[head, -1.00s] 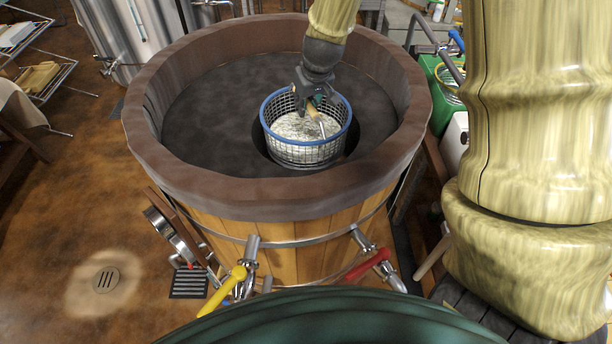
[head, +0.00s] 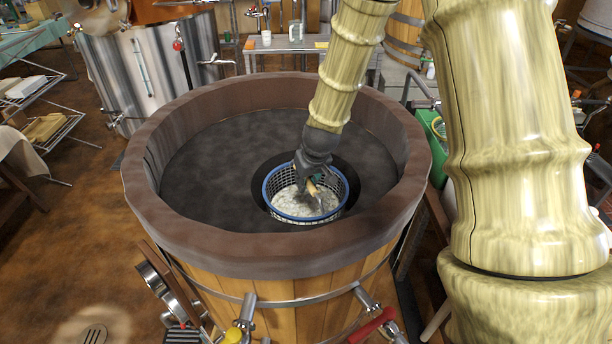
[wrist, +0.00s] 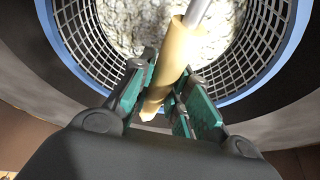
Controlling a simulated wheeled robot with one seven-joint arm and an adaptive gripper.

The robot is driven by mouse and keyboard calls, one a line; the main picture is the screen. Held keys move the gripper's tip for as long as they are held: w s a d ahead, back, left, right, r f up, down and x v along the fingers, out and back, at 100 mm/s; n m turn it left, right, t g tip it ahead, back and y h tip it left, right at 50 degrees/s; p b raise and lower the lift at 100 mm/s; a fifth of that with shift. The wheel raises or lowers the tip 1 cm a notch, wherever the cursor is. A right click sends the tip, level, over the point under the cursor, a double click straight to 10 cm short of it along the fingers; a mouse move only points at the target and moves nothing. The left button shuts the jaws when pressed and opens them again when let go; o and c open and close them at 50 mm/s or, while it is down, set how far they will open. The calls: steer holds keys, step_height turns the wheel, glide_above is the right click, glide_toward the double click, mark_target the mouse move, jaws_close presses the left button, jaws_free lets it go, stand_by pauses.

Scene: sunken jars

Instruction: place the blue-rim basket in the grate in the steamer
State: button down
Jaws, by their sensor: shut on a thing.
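The blue-rim basket (head: 296,214) is a mesh basket with pale contents. It sits upright within the dark round opening of the grate (head: 215,165) inside the wooden steamer (head: 275,262). Its lower part is hidden below the opening's edge, so I cannot tell whether it rests on anything. My gripper (head: 311,184) is over the basket's middle, shut on its tan handle (wrist: 171,68). In the wrist view the blue rim (wrist: 283,72) curves around the pale contents, and the green finger pads are on either side of the handle.
The steamer's thick brown rim (head: 150,205) surrounds the grate and stands above it. Taps with yellow and red handles (head: 372,325) stick out at the front. A steel tank (head: 150,75) stands behind left. The grate left of the basket is clear.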

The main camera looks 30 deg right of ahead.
steer(key=shift+f, duration=2.05)
steer(key=c, duration=1.4)
jaws_free()
steer(key=shift+f, duration=0.15)
steer(key=shift+o, duration=0.3)
steer(key=v, duration=1.2)
steer(key=shift+s, duration=0.1)
